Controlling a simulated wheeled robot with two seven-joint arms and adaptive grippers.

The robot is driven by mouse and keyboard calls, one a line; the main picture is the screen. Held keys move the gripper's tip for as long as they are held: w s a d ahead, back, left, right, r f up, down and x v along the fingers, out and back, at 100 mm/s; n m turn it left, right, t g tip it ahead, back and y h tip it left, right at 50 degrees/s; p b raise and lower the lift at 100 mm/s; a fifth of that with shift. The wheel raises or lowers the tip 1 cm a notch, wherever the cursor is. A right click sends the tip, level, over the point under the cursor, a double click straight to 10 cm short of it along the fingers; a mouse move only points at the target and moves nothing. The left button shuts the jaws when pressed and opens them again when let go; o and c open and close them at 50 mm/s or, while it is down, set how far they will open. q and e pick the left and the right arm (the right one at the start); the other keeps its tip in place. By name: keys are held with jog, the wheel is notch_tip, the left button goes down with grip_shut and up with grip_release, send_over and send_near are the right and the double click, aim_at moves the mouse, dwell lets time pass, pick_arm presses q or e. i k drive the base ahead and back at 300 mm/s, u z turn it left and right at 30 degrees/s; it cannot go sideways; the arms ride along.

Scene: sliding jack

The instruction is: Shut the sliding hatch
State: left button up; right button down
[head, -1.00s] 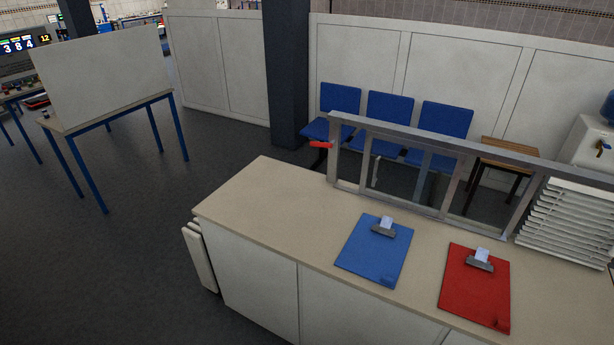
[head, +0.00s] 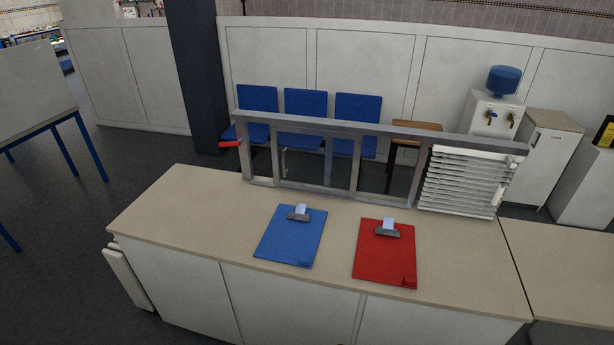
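The sliding hatch (head: 300,124) is a long grey metal frame standing along the back of the counter (head: 180,210). Upright bars divide it, and the chairs behind show through its left and middle sections. A small upright handle (head: 284,160) shows in the left part. A short red piece (head: 230,144) sticks out at the frame's left end. White slats (head: 465,180) fill the right end; I cannot tell whether they belong to the hatch. I cannot tell which sections hold clear panes. Neither of my grippers is in view.
A blue clipboard (head: 290,238) and a red clipboard (head: 385,255) lie on the counter in front of the frame. Blue chairs (head: 305,105) and a dark pillar (head: 193,75) stand behind. A water cooler (head: 490,118) is back right. Open floor (head: 60,260) lies left.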

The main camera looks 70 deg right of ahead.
aim_at(274, 129)
jog(key=k, duration=0.45)
jog(key=z, duration=0.65)
